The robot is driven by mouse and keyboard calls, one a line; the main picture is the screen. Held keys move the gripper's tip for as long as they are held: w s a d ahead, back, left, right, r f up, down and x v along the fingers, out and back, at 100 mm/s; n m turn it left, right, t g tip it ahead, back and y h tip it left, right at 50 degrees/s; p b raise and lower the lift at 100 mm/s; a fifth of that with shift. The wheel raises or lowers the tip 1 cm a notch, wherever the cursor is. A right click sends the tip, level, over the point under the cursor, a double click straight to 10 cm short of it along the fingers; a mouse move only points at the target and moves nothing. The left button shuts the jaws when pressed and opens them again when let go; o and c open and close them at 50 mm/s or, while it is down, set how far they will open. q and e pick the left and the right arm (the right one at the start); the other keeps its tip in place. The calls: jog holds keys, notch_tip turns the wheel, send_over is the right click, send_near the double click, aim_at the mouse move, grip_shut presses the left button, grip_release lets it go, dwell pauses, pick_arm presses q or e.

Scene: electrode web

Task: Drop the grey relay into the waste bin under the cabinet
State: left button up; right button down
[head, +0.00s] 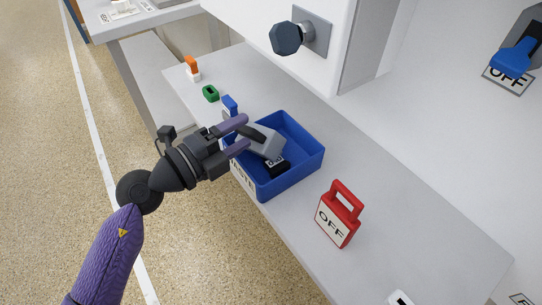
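The grey relay (265,145), a pale grey block with a dark bar on top, is tilted within the outline of the blue waste bin (307,153). I cannot tell whether it rests on the bin floor. My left gripper (248,132) reaches over the bin's left side. Its two purple fingers are spread apart, with the relay's dark bar between and just beyond the tips. I see no clear grip on it. The fingers cover part of the relay. A small black labelled piece (278,166) shows at the relay's lower end. My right gripper is not in view.
A red OFF tag (338,214) stands right of the bin on the grey shelf (400,215). A blue piece (230,104), a green piece (210,93) and an orange-white piece (192,68) stand farther left. The white cabinet with a dark knob (286,39) overhangs behind.

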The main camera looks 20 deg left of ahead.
pick_arm(q)
jog(key=p+v, duration=0.1)
jog(key=v, duration=0.8)
jog(key=shift+s, duration=0.2)
jog(key=shift+a, duration=0.1)
